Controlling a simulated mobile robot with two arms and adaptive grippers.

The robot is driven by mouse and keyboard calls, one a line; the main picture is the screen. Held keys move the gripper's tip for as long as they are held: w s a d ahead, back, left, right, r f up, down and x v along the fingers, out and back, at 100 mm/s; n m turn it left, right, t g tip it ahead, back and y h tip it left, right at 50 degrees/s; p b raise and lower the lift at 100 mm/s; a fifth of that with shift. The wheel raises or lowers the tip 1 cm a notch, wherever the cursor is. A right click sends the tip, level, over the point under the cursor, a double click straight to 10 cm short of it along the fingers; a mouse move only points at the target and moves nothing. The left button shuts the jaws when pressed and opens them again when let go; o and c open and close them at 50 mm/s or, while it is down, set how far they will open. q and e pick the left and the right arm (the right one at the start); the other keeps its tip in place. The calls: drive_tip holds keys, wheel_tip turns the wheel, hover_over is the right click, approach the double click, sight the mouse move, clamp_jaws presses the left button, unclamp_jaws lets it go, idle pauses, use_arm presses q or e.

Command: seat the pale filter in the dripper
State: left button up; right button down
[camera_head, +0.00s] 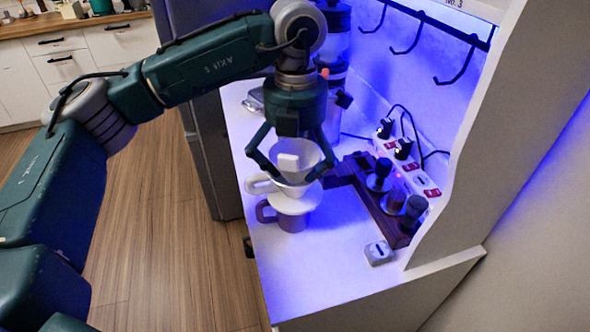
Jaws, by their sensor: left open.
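The pale filter (308,152) is a cone, wide end up, in the white dripper (294,190); how deep it sits is hard to tell. A small white square patch shows on the filter's front. The dripper, with a loop handle on its left, stands on a mug (292,222) with a dark handle. My left gripper (293,179) points down from above, open, with one finger on each side of the filter near the dripper's rim. Whether the fingers touch the filter is not clear. My right gripper is out of view.
The white counter (330,285) is clear in front of the mug. To the right are a dark wooden stand (393,222) with several tools, a small grey-white cube (378,253) and a power strip (415,176). A grinder-like machine (335,45) stands behind, and hooks (455,70) hang above.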

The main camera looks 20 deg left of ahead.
use_arm(q)
wheel_tip(320, 180, up, 12)
drive_tip(key=shift+w+f, duration=0.15)
drive_tip(key=shift+f, duration=0.05)
drive_tip(key=shift+d, duration=0.1)
idle(0.5)
